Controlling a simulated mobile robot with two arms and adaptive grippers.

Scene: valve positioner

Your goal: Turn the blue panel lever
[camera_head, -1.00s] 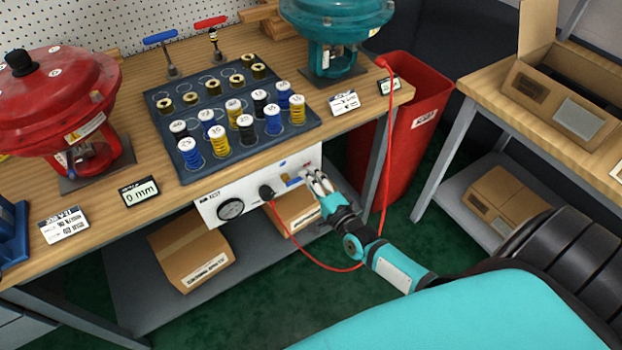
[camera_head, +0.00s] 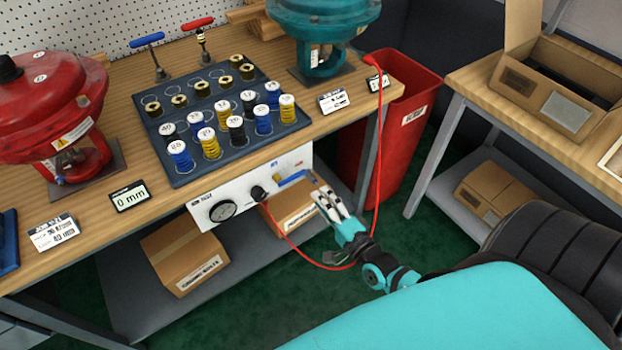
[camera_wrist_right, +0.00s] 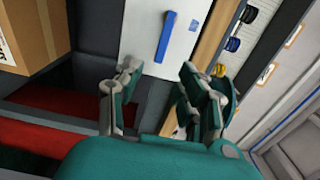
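The blue panel lever (camera_head: 291,179) is a short flat bar at the right end of the white panel (camera_head: 236,190) under the bench's front edge. It slants up to the right in the head view. The right wrist view shows the lever (camera_wrist_right: 165,38) ahead of the fingers, uncovered and not touched. My right gripper (camera_head: 325,198) is just below and to the right of the lever, apart from it. The right wrist view shows its two fingers (camera_wrist_right: 158,84) spread with nothing between them. My left gripper is not in view.
A round gauge (camera_head: 222,210) and a black plug with a red hose (camera_head: 288,240) are on the panel. The hose hangs past my right arm. Cardboard boxes (camera_head: 187,256) stand on the shelf below. A red bin (camera_head: 413,120) stands to the right of the bench.

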